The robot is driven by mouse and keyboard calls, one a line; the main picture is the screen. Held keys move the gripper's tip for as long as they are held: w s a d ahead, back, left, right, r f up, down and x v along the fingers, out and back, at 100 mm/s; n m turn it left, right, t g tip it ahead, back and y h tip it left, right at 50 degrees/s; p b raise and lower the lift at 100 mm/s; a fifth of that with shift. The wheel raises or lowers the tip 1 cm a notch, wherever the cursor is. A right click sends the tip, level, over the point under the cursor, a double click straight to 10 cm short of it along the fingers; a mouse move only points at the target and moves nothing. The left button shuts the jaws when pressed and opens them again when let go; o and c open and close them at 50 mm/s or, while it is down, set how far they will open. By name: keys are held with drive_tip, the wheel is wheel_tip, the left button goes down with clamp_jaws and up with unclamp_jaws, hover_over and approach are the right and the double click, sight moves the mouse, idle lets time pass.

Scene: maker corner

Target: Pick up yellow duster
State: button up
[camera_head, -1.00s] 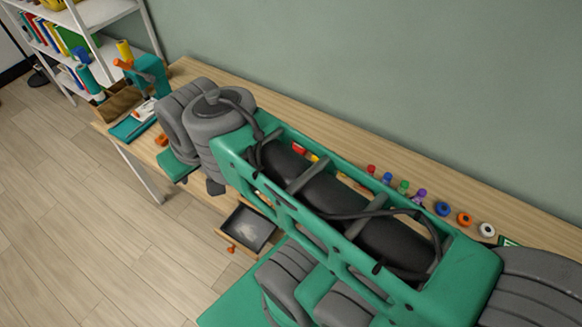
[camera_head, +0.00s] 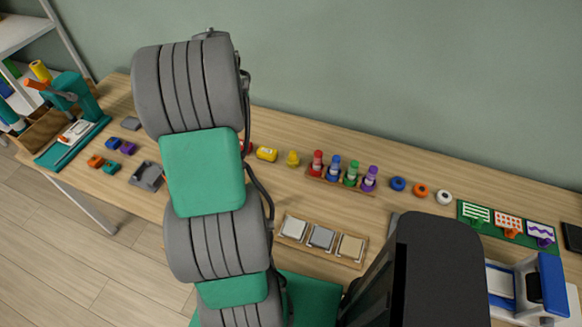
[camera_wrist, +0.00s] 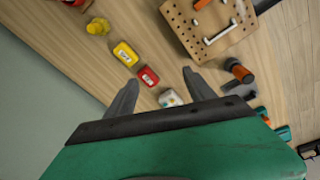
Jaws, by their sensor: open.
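A small yellow lumpy object with a narrow top, which looks like the yellow duster (camera_head: 293,158), stands on the wooden bench left of several coloured bottles. It also shows in the wrist view (camera_wrist: 97,27), at upper left, apart from my fingers. My gripper (camera_wrist: 160,77) is open, its two fingers spread above the bench with nothing held. A yellow labelled box (camera_wrist: 125,53) lies between the duster and a red labelled box (camera_wrist: 148,76), which appears between my fingertips. My gripper is hidden in the head view behind my arm.
A rack of capped bottles (camera_head: 340,187) stands right of the duster. A tray with square blocks (camera_head: 322,262) lies nearer the front. A wooden pegboard (camera_wrist: 180,18) with tools and a black-and-orange tool (camera_wrist: 238,70) are near my gripper. The wall (camera_head: 400,70) closes off the back.

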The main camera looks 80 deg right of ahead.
drive_tip(key=m+y+b, duration=0.1)
drive_tip(key=m, duration=0.1)
hover_over(293, 153)
drive_tip(key=shift+g, duration=0.3)
wheel_tip(293, 153, down, 11)
drive_tip(key=shift+s+a+f, duration=0.1)
drive_tip(key=shift+s, duration=0.05)
drive_tip(key=f+p, duration=0.2)
drive_tip(key=f, duration=0.6)
drive_tip(key=shift+d, duration=0.2)
drive_tip(key=shift+c, duration=0.4)
clamp_jaws()
